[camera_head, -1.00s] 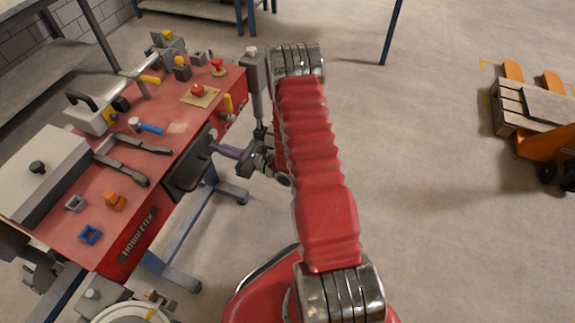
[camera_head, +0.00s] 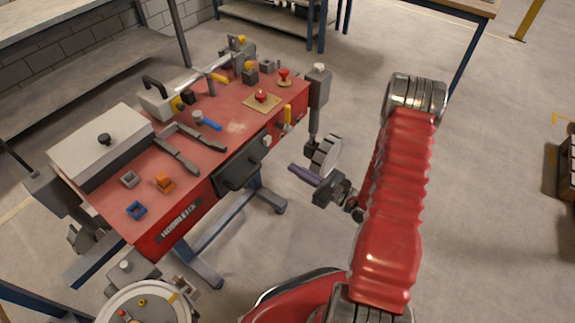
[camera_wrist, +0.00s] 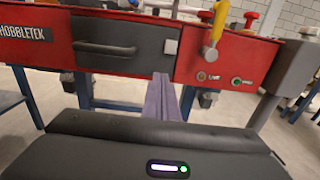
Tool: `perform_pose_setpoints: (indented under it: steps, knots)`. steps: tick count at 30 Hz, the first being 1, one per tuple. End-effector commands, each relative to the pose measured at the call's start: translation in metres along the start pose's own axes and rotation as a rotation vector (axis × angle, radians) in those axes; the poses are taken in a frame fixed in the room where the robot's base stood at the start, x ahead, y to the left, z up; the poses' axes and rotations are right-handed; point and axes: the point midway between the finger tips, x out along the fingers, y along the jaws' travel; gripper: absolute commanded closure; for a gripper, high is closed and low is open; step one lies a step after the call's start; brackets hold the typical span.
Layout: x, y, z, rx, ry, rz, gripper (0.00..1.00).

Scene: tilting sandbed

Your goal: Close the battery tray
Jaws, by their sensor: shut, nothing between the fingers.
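The battery tray's dark front (camera_head: 240,168) sits in the red front face of the sandbed bench. Its front, with a handle, also shows in the wrist view (camera_wrist: 120,62). It looks about flush with the red face, but I cannot tell whether a small gap is left. My gripper (camera_head: 294,168) is right of the tray, apart from it, over open floor. In the wrist view its purple fingers (camera_wrist: 162,78) are together and empty, pointing at the bench near the tray's right end.
A yellow-handled valve (camera_wrist: 215,28) and two small round fittings are on the red panel right of the tray. A grey post (camera_head: 317,95) stands at the bench's right corner, with a grey wheel (camera_head: 326,155) below. The bench top holds several tools and blocks.

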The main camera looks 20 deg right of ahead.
Motion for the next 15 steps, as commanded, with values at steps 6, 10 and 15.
perform_pose_setpoints:
  steps: [6,10,15]
  knots:
    - [-0.021,-0.001,0.0,0.001,0.0,-0.002,1.0]
    - [-0.025,0.0,0.0,0.001,0.0,-0.001,1.0]
    - [-0.025,0.0,0.0,0.001,0.0,0.0,1.0]
